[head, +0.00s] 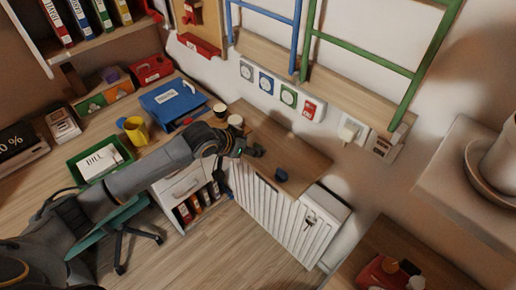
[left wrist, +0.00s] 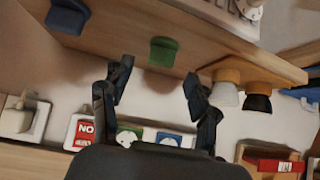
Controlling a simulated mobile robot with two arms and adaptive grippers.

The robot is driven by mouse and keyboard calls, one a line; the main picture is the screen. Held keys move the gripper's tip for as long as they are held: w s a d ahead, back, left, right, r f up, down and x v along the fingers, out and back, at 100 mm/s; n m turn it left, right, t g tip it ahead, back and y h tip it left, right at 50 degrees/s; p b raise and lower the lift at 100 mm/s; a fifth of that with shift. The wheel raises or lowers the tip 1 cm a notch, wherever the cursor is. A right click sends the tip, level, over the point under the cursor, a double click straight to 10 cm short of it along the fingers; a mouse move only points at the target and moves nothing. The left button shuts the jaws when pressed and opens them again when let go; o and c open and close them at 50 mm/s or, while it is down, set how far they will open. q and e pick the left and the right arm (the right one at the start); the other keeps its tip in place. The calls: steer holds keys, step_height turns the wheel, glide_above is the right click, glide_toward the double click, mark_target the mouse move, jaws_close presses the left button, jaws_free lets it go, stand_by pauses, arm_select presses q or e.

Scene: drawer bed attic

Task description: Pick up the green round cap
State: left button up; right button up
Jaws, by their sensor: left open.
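A green cap (left wrist: 163,52) lies on the wooden top in the left wrist view, ahead of and between the two fingers of my left gripper (left wrist: 157,82). The fingers are spread apart with nothing between them, and the cap is beyond their tips. In the head view my left gripper (head: 252,150) is over the wooden top (head: 292,148) above the white slatted cabinet, and I cannot make out the green cap there. My right gripper is not in view.
A dark blue piece (head: 281,175) lies on the same top, and it also shows in the left wrist view (left wrist: 67,15). Two cups (head: 235,121) stand at the top's left end. The wall behind carries dials (head: 267,82) and ladder-like frames.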

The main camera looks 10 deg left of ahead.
mark_target(258, 145)
arm_select(q)
steer(key=x, duration=0.5)
steer(key=shift+w+p, duration=0.2)
steer(key=shift+p, duration=0.15)
steer(key=shift+r, duration=0.1)
steer(key=c, duration=0.9)
